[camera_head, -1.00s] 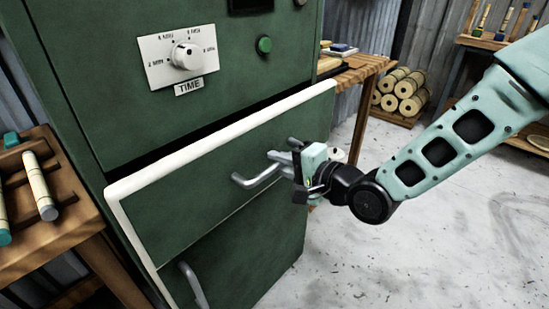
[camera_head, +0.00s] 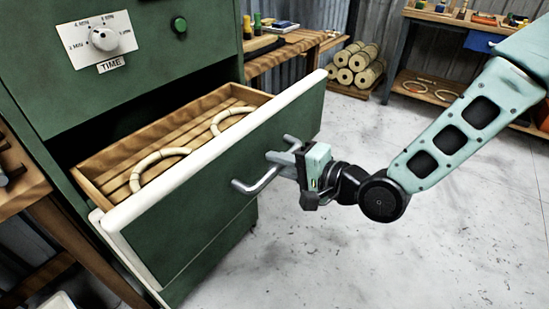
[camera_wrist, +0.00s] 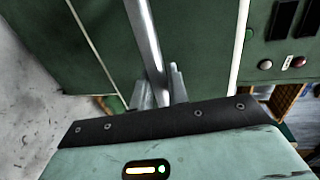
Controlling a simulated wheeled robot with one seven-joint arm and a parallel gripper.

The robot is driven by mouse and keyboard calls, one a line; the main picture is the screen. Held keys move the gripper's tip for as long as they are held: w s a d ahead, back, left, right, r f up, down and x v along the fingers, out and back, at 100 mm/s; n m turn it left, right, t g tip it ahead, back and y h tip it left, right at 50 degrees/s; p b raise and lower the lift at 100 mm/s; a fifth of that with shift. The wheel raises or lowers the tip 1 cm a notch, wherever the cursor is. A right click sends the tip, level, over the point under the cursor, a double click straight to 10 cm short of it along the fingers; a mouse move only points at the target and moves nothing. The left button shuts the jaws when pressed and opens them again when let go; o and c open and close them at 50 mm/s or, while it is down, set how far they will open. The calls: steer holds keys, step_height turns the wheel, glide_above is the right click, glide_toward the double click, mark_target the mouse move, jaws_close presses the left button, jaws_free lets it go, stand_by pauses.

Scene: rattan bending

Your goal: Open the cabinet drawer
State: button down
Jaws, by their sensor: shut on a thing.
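The green cabinet (camera_head: 185,62) has its upper drawer (camera_head: 190,225) pulled well out. The drawer has a green front with a white rim and a slatted wooden inside. Two curved rattan rings lie in it, a near ring (camera_head: 160,163) and a far ring (camera_head: 230,117). My gripper (camera_head: 287,157) is at the drawer front, shut on the metal bar handle (camera_head: 258,183). In the wrist view the handle (camera_wrist: 147,40) runs between the two fingers (camera_wrist: 160,92).
A wooden side table (camera_head: 30,190) stands close at the left. Behind the cabinet are a wooden bench (camera_head: 290,48) and a rack of rattan rolls (camera_head: 355,65). A workbench (camera_head: 440,50) stands at the back right. The concrete floor (camera_head: 400,260) is clear.

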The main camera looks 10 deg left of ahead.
steer(key=shift+s+d, duration=0.2)
steer(key=shift+d, duration=0.35)
steer(key=c, duration=1.4)
jaws_free()
steer(key=shift+c, duration=0.2)
steer(key=p+v, duration=1.2)
steer(key=v, duration=0.5)
steer(key=shift+d, duration=0.2)
steer(key=shift+s, duration=0.15)
